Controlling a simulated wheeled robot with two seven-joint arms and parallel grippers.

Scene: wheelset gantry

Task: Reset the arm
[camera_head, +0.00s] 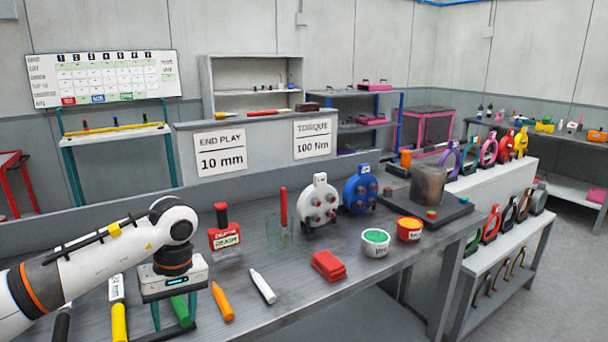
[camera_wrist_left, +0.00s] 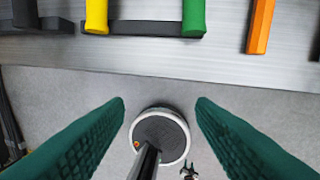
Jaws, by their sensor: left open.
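My left arm comes in from the left in the head view, and its gripper (camera_head: 174,319) points down near the front edge of the workbench (camera_head: 290,294). Its two green fingers are apart. My right gripper is in neither view.
A yellow handle (camera_wrist_left: 96,16), an orange marker (camera_head: 222,301) and a white marker (camera_head: 263,286) lie nearby. Bare bench lies between the white marker and the red cloth.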

